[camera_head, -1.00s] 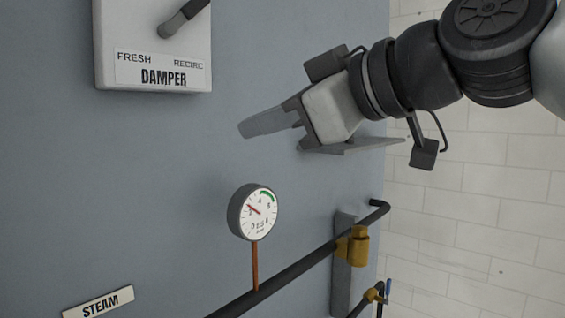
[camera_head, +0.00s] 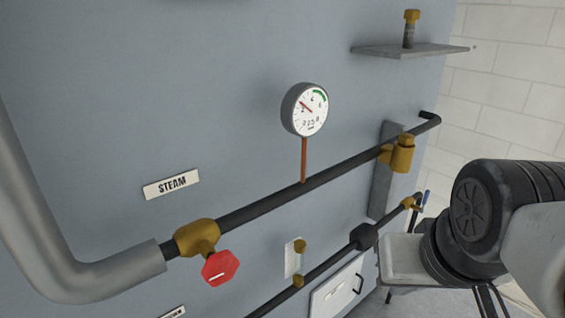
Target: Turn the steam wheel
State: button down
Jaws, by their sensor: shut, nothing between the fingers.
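The steam wheel (camera_head: 221,268) is a small red, many-sided handwheel with a white mark. It sits on a brass valve (camera_head: 197,237) in the dark steam pipe at lower left, below the STEAM label (camera_head: 171,184). My gripper (camera_head: 392,287) is at lower right, well to the right of the wheel and apart from it. Only its pale body and a dark part show clearly; its fingertips are hard to make out. It is shut and holds nothing.
A round pressure gauge (camera_head: 305,110) stands on a copper stem above the pipe. A brass fitting (camera_head: 398,154) is farther right. A thick grey pipe (camera_head: 115,275) bends close to the wheel's left. A lower pipe (camera_head: 325,269) and white access door (camera_head: 340,288) lie below right.

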aim_at(220, 267)
jog(key=k+u, duration=0.25)
jog(key=u, duration=0.25)
jog(key=k+j+u, duration=0.15)
jog(key=u, duration=0.35)
